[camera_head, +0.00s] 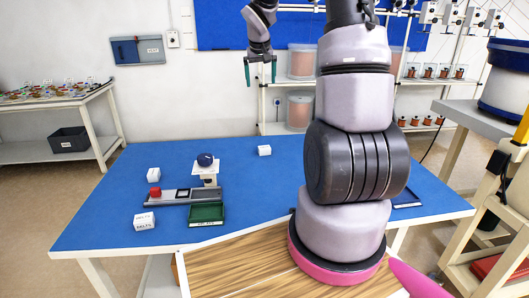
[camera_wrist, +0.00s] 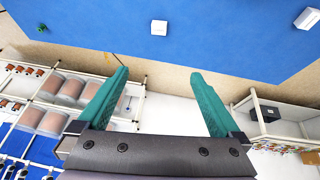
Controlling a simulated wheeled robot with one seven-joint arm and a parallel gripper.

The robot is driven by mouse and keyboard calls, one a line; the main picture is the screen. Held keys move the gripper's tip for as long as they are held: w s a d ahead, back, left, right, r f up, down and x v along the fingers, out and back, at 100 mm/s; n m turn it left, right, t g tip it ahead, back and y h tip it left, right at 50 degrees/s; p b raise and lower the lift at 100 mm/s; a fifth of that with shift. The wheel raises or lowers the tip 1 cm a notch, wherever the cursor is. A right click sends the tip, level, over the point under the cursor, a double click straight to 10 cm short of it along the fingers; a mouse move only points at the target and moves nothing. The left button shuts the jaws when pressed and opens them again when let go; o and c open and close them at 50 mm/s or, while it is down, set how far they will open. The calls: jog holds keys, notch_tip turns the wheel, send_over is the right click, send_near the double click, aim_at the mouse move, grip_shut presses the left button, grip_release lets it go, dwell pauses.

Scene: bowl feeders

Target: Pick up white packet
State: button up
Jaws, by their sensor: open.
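Several small white box-like items lie on the blue table (camera_head: 110,215), and I cannot tell for certain which is the white packet. One plain white one (camera_head: 264,150) is near the back edge; a white item also shows ahead of my gripper in the wrist view (camera_wrist: 159,27). Another (camera_head: 153,174) is at the left, and a labelled white box (camera_head: 144,221) is at the front left. My gripper (camera_head: 260,72) is raised behind the table's back edge, its teal fingers apart and empty. In the wrist view the open fingers (camera_wrist: 160,85) touch nothing.
A grey fixture (camera_head: 182,194) with a red block, a green tray (camera_head: 206,214) and a white stand with a dark round part (camera_head: 205,162) occupy the table's left middle. A shelf (camera_head: 285,82) with bins stands behind. Blue surface around the back white item is clear.

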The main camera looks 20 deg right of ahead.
jog(key=w+d+r+x, duration=0.1)
jog(key=w+d+x, duration=0.1)
jog(key=x, duration=1.5)
jog(key=y, duration=0.1)
send_over(264, 147)
jog(key=s, duration=0.2)
notch_tip(264, 147, down, 18)
jog(key=shift+a+x, duration=0.2)
jog(key=shift+x, duration=2.8)
jog(key=shift+s, duration=0.15)
jog(key=c, duration=1.5)
